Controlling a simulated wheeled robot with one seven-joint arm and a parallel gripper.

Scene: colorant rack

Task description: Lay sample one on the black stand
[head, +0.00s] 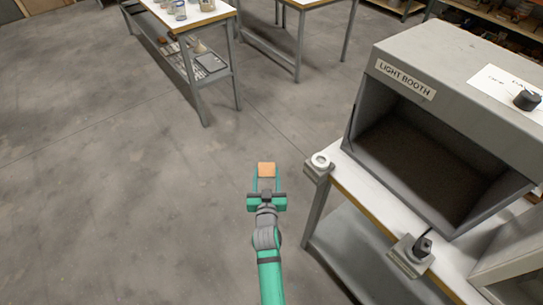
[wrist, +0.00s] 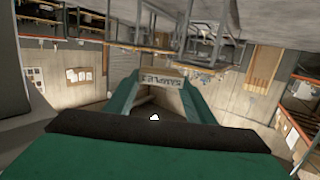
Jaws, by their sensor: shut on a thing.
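My gripper (head: 266,182) is over the open floor, left of the light booth table. It is shut on a small orange-tan block (head: 267,168), held between the fingertips. In the wrist view, the held sample (wrist: 162,81) shows at the far end of the green fingers with an upside-down label; its number is too small to read surely. A small black piece on a grey plate (head: 422,246) is at the table's front edge. I cannot tell whether it is the black stand. No other clear stand shows inside the dark booth.
The grey light booth (head: 440,45) stands on a white-topped table (head: 378,200) at right. A grey fixture with a white ring (head: 320,161) is at its left corner. A white-topped bench (head: 190,17) with jars is at the back. The floor left of my arm is clear.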

